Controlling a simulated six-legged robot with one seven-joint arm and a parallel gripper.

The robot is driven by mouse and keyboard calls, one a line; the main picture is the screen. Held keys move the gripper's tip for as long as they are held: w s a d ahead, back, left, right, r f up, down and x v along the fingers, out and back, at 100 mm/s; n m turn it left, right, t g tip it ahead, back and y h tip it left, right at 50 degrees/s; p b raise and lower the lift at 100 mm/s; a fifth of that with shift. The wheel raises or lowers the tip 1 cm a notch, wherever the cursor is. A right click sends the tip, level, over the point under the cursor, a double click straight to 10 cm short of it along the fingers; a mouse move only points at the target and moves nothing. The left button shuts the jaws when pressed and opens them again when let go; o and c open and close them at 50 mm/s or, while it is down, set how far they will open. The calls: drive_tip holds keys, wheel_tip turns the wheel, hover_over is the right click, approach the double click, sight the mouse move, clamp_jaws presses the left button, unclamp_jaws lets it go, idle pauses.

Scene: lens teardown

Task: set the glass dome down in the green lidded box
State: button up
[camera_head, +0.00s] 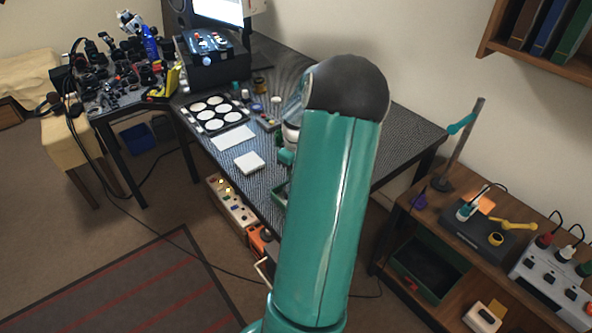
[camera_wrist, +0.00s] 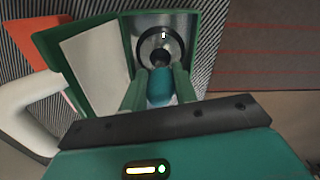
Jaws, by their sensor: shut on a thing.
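In the wrist view, my gripper (camera_wrist: 158,85) is shut on a teal bulb-like handle (camera_wrist: 160,90) with a dark tip. The tip meets the round glass dome (camera_wrist: 147,48), which shows as a glassy disc with a dark rim and a small bright glint. The dome lies within the outline of the green lidded box (camera_wrist: 192,22); whether it rests on the floor of the box or hangs above it I cannot tell. The lid, pale inside (camera_wrist: 95,60), stands open to the left. In the head view, my arm hides the gripper and dome; a green edge of the box (camera_head: 279,196) shows beside it.
The dark desk (camera_head: 400,140) holds a tray of white discs (camera_head: 215,113), a white sheet (camera_head: 234,137) and a small white block (camera_head: 249,162). A white curved handle (camera_wrist: 25,100) is close left in the wrist view. A wooden shelf unit (camera_head: 450,232) stands at right.

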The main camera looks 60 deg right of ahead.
drive_tip(key=shift+f, duration=1.7)
idle(1.6)
drive_tip(key=shift+r, duration=5.05)
